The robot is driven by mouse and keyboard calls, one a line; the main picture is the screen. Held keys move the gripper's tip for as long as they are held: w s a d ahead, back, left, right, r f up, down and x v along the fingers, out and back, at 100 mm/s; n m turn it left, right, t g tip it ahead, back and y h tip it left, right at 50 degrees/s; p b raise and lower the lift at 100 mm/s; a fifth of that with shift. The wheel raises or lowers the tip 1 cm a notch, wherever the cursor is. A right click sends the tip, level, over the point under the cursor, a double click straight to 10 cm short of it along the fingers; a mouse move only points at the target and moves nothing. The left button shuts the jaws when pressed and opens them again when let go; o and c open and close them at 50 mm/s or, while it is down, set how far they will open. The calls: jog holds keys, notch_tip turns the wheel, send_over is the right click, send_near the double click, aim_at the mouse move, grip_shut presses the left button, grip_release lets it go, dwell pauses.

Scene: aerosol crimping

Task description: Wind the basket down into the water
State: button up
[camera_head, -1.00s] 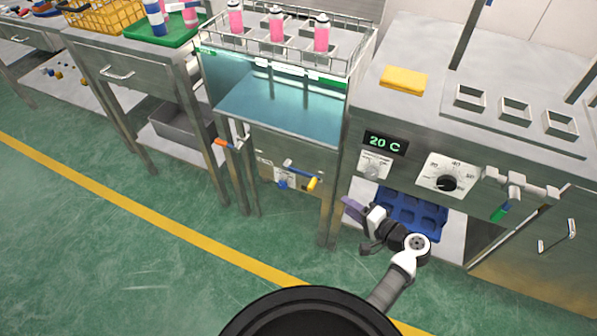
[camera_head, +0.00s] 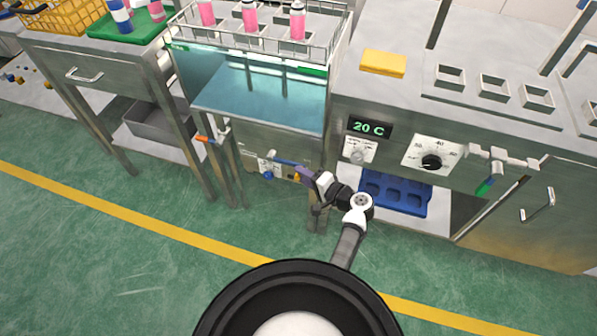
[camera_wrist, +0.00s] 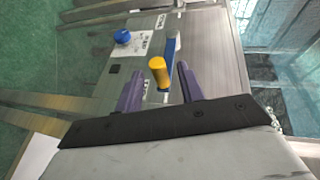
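The wire basket (camera_head: 250,40) with several pink-bodied cans (camera_head: 249,18) sits at the top of the glass-fronted water tank (camera_head: 262,98). The water surface shows below the cans. A blue crank arm (camera_head: 288,162) with a yellow handle is on the metal panel under the tank. In the wrist view the yellow handle (camera_wrist: 159,70) stands between my two purple fingertips, toward their front. My gripper (camera_head: 305,174) is open, its fingers on either side of the handle with gaps visible. In the head view my gripper mostly covers the handle. My gripper (camera_wrist: 160,85) appears apart from it.
A blue knob (camera_wrist: 122,36) is beside the crank on the panel. To the right is a bench with a 20 C display (camera_head: 369,127), a dial (camera_head: 431,162) and a yellow block (camera_head: 383,63). A blue tray (camera_head: 396,193) lies on the shelf below. The green floor in front is clear.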

jog(key=shift+x, duration=1.3)
grip_shut()
